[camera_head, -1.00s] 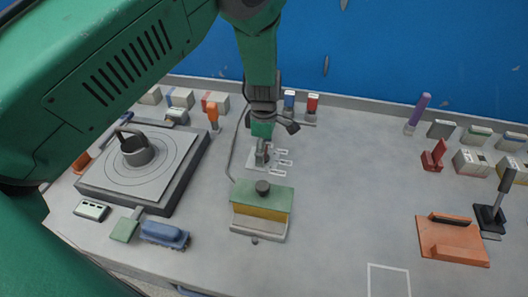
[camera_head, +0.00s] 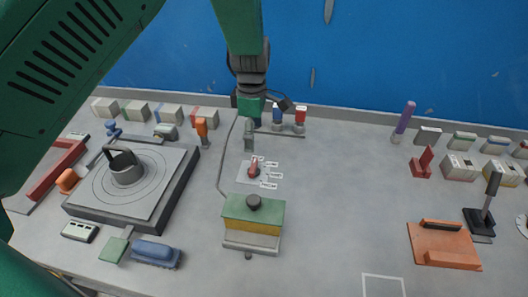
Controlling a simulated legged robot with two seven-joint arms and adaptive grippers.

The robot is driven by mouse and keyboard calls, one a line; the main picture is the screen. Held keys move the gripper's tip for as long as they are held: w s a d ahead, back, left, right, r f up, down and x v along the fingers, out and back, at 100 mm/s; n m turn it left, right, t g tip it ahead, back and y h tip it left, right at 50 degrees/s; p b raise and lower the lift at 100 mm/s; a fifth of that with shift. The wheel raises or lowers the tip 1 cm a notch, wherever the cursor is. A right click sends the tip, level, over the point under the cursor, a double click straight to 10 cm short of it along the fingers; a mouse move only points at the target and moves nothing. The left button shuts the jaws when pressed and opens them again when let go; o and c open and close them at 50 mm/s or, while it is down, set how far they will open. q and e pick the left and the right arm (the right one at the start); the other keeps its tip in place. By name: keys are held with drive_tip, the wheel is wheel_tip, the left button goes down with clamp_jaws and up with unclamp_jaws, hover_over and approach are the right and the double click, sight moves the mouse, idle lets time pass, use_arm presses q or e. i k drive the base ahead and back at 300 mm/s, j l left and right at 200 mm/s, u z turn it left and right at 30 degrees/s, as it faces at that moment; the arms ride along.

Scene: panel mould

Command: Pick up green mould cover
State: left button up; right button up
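The green mould cover (camera_head: 238,208), with a dark round knob on top, sits on a yellow and grey block (camera_head: 252,236) at the lower middle of the head view. My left arm comes in from the left and hangs down at the top centre. My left gripper (camera_head: 249,136) points down behind the cover, apart from it, above the far side of a small labelled plate. Its finger gap is too small to make out. No object shows in it. My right gripper is not in view.
A red lever (camera_head: 254,169) stands on the labelled plate (camera_head: 268,180) behind the cover. A blue object (camera_head: 156,254) lies front left. An orange plate (camera_head: 443,247) lies at right. The table right of the cover is clear.

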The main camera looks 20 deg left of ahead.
sight(252, 208)
drive_tip(key=k, duration=1.5)
